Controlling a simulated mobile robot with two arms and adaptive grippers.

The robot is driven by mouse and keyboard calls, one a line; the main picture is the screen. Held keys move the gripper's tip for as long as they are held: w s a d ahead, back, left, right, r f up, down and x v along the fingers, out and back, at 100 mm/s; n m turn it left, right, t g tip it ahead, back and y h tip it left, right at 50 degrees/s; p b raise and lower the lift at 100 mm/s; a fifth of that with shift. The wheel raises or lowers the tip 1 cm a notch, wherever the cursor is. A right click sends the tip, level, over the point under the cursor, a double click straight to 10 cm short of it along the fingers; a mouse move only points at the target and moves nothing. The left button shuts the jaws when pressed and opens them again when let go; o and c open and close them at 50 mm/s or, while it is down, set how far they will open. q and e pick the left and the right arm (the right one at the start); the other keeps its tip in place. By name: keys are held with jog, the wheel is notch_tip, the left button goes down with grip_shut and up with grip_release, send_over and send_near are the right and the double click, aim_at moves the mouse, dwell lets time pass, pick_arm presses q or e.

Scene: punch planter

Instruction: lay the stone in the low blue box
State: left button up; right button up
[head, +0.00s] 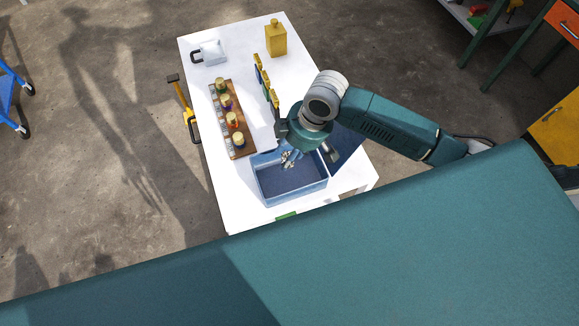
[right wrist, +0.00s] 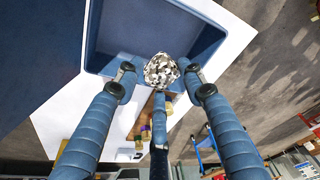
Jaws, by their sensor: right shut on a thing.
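The stone (right wrist: 161,70) is a small, rough lump speckled white, grey and black. In the right wrist view it sits between the fingertips of my right gripper (right wrist: 160,78), which is shut on it. The low blue box (head: 291,201) is open-topped and stands near the front end of the white table. In the head view the stone (head: 288,160) appears over the box's far part, held by my right gripper (head: 291,155). The box (right wrist: 112,38) also fills the top of the right wrist view. I cannot tell the stone's height above its floor. My left gripper is not in view.
A wooden rack (head: 245,149) with several small jars stands left of the box. Several yellow-topped upright pieces (head: 263,74) stand behind it. A dark blue panel (head: 347,143) is right of the box.

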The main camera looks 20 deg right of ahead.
notch_tip(320, 180, down, 10)
jog(key=shift+w+r, duration=0.1)
dwell(0.4)
jog(key=o, duration=1.2)
jog(key=shift+c, duration=0.2)
jog(key=v, duration=1.2)
